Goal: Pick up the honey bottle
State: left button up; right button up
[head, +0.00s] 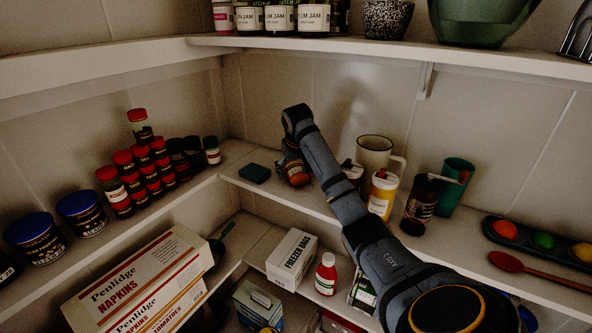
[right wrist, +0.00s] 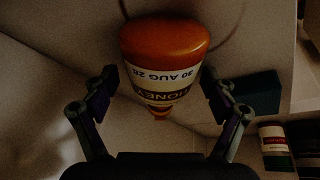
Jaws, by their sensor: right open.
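The honey bottle (head: 297,174) stands on the middle shelf near the corner, partly hidden by my right arm in the head view. In the right wrist view the honey bottle (right wrist: 164,50) is amber-orange, with a white label reading HONEY upside down. My right gripper (head: 292,150) is at the bottle and mostly hidden behind my wrist in the head view. In the right wrist view my right gripper (right wrist: 163,95) is open, with one finger on each side of the bottle's narrow end and visible gaps between. My left gripper is out of view.
A dark green box (head: 254,173) lies just left of the bottle. Stacked spice jars (head: 140,165) fill the left shelf. An upper shelf (head: 400,52) overhangs.

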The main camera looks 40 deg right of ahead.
jog(key=shift+c, duration=0.3)
jog(key=shift+s+a+r, duration=0.1)
jog(key=shift+a+r, duration=0.05)
jog(key=shift+a, duration=0.05)
jog(key=c, duration=1.4)
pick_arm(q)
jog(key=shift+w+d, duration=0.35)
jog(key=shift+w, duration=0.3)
